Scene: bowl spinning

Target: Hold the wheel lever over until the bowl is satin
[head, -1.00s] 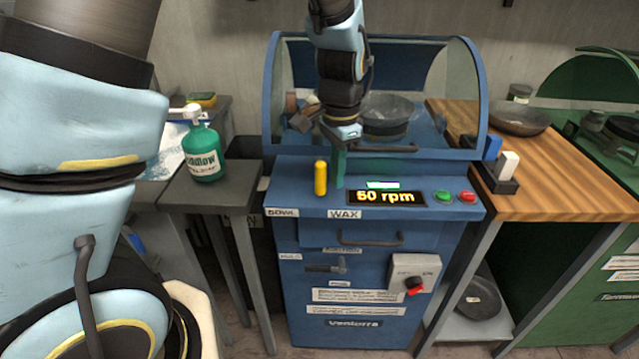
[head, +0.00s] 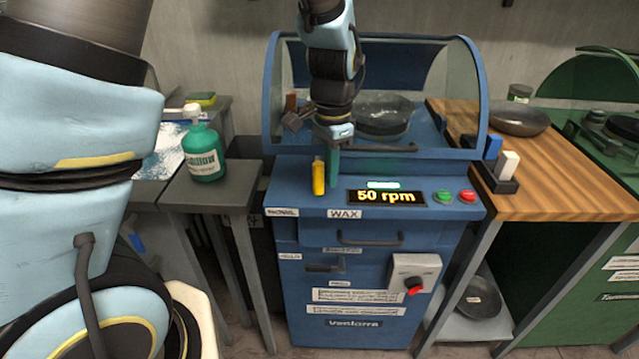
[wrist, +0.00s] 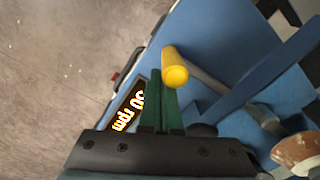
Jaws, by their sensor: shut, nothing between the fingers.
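The wheel lever has a yellow grip (head: 318,176) standing on the blue machine's top, leaning slightly left; its round end (wrist: 174,74) faces the wrist view. My gripper (head: 333,176) has green fingers held shut and empty, immediately to the right of the lever. In the wrist view the fingertips (wrist: 163,88) are right beside the grip, seemingly against it. The grey bowl (head: 382,108) sits on a dark chuck behind the clear hood; its surface finish is hard to judge. The display (head: 386,197) reads 50 rpm.
A green button (head: 442,197) and a red button (head: 467,196) are right of the display. A green bottle (head: 203,150) stands on the left side table. A wooden bench (head: 560,180) with a dark pan (head: 519,121) is at right. The curved hood frame (head: 474,90) surrounds the bowl.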

